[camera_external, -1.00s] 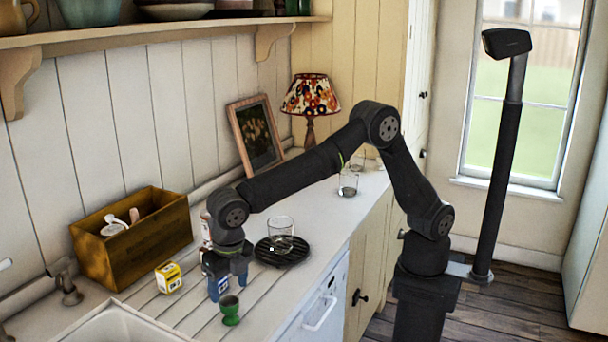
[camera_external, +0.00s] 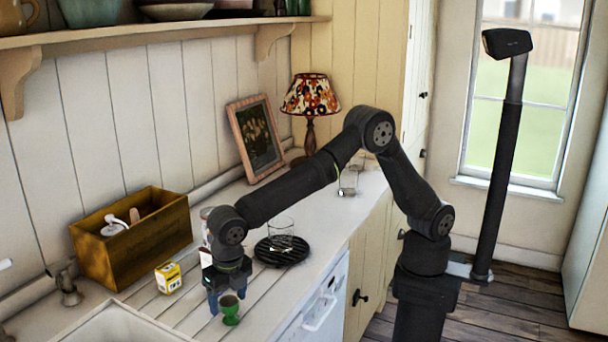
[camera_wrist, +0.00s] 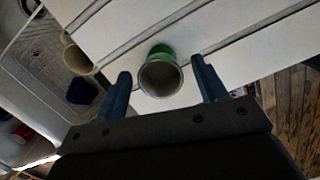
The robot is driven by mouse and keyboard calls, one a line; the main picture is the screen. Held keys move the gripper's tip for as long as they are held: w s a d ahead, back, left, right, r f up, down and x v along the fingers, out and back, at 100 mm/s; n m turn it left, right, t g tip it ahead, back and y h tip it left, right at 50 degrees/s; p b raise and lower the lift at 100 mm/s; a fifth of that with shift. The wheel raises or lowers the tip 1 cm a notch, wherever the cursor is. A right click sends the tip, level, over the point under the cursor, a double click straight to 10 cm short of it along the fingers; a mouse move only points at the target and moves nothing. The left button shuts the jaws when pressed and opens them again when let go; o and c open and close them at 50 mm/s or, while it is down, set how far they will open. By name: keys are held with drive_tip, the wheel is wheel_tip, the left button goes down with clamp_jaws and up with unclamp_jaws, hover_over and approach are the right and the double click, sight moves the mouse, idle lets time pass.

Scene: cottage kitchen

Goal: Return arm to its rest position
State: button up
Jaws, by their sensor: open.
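My gripper (camera_external: 228,296) is low over the ribbed drainboard part of the counter, fingers pointing down. It is open, with blue fingers apart. A small green egg cup (camera_external: 230,312) stands upright at the gripper, near the counter's front. In the wrist view the cup (camera_wrist: 162,78) shows between the two fingertips of my gripper (camera_wrist: 161,72), with a gap on each side. I cannot tell whether the fingers reach down around it or are above it. My arm is stretched out over the counter, bent at the elbow.
A yellow and white box (camera_external: 168,277) and a wooden crate (camera_external: 130,258) stand left of the gripper. A glass (camera_external: 281,233) stands on a black round trivet (camera_external: 268,257) to the right. A picture frame (camera_external: 255,140) and lamp (camera_external: 310,97) stand farther back. The sink (camera_external: 110,328) is front left.

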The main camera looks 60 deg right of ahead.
wheel_tip(320, 180, up, 19)
drive_tip(key=w+d+m, duration=0.2)
drive_tip(key=w+d, duration=0.5)
drive_tip(key=d, duration=0.4)
drive_tip(key=w+d+m, duration=0.2)
drive_tip(key=w+d, duration=0.5)
drive_tip(key=d, duration=0.5)
drive_tip(key=w+d+m, duration=0.2)
drive_tip(key=w+d, duration=0.6)
drive_tip(key=d, duration=0.3)
drive_tip(key=shift+d+r+m+h, duration=0.25)
drive_tip(key=shift+m+h, duration=0.05)
drive_tip(key=shift+m, duration=0.1)
